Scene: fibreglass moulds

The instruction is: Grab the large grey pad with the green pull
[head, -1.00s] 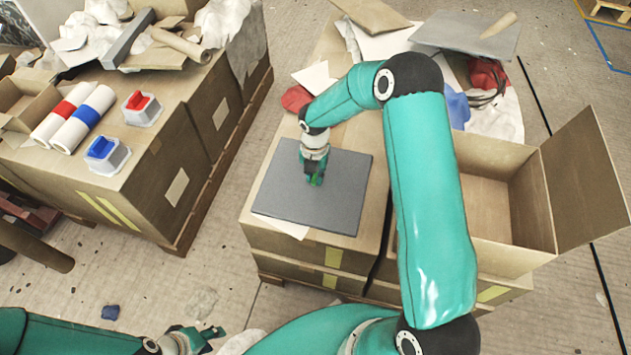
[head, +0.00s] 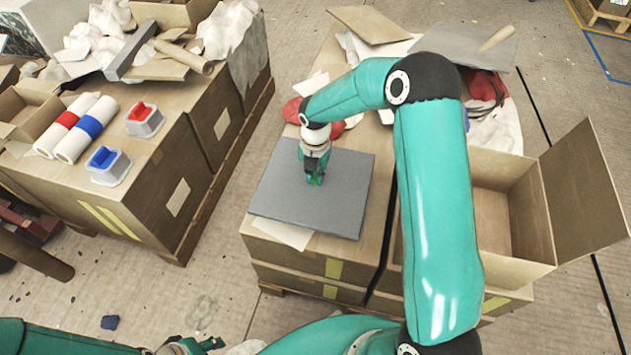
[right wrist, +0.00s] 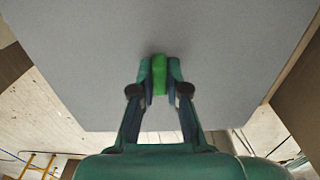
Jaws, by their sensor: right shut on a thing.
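The large grey pad (head: 340,205) is a flat square sheet on top of the cardboard boxes in the middle of the head view. It fills much of the right wrist view (right wrist: 230,50). Its green pull (right wrist: 159,75) stands between the fingers of my right gripper (right wrist: 160,82), which is shut on it. In the head view my right gripper (head: 315,180) is over the middle of the pad and mostly hides the pull. My left gripper (head: 205,345) is at the bottom edge, away from the pad, and partly cut off; its jaws are unclear.
An open empty box (head: 490,215) stands right of the pad, its flap (head: 585,190) raised. Red gloves and scraps lie behind the pad.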

